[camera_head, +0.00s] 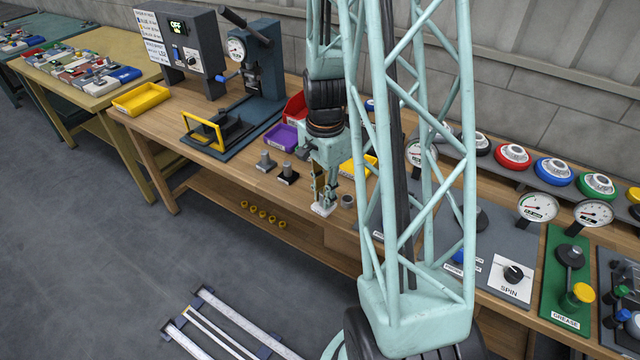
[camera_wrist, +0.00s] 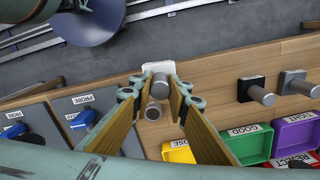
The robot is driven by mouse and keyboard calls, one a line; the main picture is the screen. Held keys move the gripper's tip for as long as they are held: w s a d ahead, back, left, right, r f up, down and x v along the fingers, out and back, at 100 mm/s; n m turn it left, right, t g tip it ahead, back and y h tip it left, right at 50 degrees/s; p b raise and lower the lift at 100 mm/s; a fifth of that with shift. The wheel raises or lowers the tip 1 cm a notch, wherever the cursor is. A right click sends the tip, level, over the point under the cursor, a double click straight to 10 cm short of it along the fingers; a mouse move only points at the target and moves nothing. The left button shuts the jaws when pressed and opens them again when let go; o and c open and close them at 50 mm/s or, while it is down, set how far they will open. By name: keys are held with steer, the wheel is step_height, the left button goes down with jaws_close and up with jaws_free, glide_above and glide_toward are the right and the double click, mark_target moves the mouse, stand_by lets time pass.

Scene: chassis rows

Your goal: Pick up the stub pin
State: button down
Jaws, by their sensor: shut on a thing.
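The stub pin (camera_wrist: 160,81), a grey cylinder on a white base (camera_wrist: 157,67), stands between my gripper's fingertips (camera_wrist: 156,82) in the wrist view. The white base also shows in the head view (camera_head: 323,209), near the bench's front edge. My gripper (camera_head: 325,196) points down and is shut on the pin. The fingers hide part of it in the head view. The base looks at or very near the bench top; I cannot tell if there is a gap.
A short grey cylinder (camera_head: 348,201) stands close beside my gripper. Pins on a grey base (camera_head: 265,167) and a black base (camera_head: 288,178) stand to the left. Purple (camera_head: 282,136), green (camera_wrist: 245,150), red and yellow bins lie behind. Labelled panels (camera_wrist: 82,107) are on the other side.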

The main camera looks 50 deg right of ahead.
steer(key=shift+s+a+r, duration=0.1)
steer(key=shift+s+a, duration=0.35)
steer(key=shift+s, duration=0.25)
steer(key=shift+s+a+r, duration=0.1)
steer(key=shift+s+a, duration=0.4)
steer(key=shift+s, duration=0.25)
steer(key=shift+s+a+r, duration=0.1)
steer(key=shift+s+a, duration=0.35)
steer(key=shift+s, duration=0.25)
steer(key=shift+d, duration=0.15)
